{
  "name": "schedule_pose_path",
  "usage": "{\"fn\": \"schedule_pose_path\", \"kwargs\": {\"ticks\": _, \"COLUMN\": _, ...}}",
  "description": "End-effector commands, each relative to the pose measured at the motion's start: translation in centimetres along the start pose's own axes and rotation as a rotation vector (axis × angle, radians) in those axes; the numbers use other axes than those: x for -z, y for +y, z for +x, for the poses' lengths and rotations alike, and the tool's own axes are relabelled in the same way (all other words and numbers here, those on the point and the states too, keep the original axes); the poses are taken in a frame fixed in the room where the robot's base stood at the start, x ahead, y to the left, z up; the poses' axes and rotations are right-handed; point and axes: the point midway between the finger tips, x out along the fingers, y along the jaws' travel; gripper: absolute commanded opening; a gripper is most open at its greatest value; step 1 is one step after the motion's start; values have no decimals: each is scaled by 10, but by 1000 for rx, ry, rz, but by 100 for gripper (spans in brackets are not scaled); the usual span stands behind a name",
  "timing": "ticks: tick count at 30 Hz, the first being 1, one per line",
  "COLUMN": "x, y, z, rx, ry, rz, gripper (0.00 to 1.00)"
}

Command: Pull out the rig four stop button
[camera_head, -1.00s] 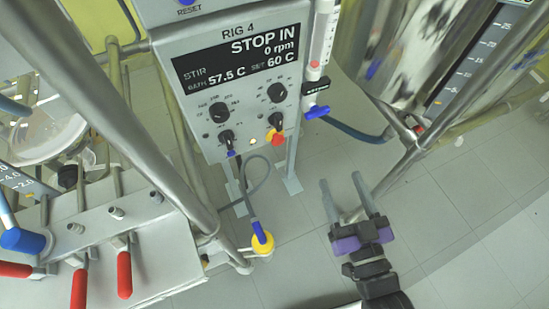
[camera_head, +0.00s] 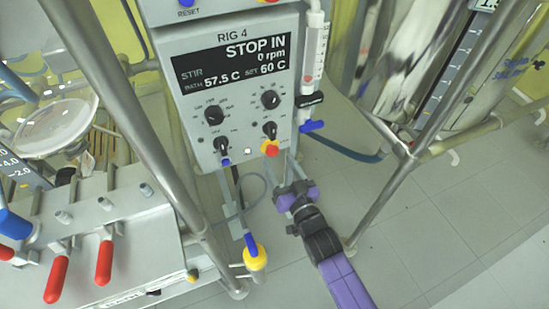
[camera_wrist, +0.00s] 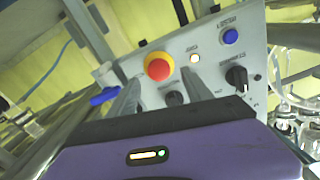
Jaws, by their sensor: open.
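The rig 4 stop button (camera_head: 270,148) is a red mushroom head with yellow at its base, low on the right of the control box. The display (camera_head: 235,62) above it reads STOP IN and 0 rpm. In the wrist view the red button (camera_wrist: 158,66) sits just beyond and between my two fingertips. My gripper (camera_head: 288,166) is open and empty, below the button in the head view and pointing up at it. The fingers look apart from the button; the exact gap cannot be told. The fingers also show in the wrist view (camera_wrist: 162,84).
The control box (camera_head: 190,110) also carries several black knobs, a lit lamp (camera_wrist: 195,58) and a blue button (camera_wrist: 230,36). A tube with a blue valve (camera_head: 312,126) hangs right of the box. A yellow plug (camera_head: 255,258) hangs below. Steel posts flank the space.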

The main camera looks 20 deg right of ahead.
Motion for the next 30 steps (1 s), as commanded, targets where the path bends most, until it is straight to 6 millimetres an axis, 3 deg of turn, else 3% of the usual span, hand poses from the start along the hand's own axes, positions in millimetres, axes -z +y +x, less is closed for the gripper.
{"fn": "schedule_pose_path", "kwargs": {"ticks": 7, "x": -1, "y": 1, "z": 30, "rx": -1, "ry": 0, "rz": -1, "gripper": 58}}
{"fn": "schedule_pose_path", "kwargs": {"ticks": 18, "x": 0, "y": 0, "z": 35, "rx": 0, "ry": 0, "rz": -1, "gripper": 58}}
{"fn": "schedule_pose_path", "kwargs": {"ticks": 27, "x": 0, "y": 0, "z": 35, "rx": 0, "ry": 0, "rz": -1, "gripper": 1}}
{"fn": "schedule_pose_path", "kwargs": {"ticks": 30, "x": 0, "y": 0, "z": 35, "rx": 0, "ry": 0, "rz": -1, "gripper": 0}}
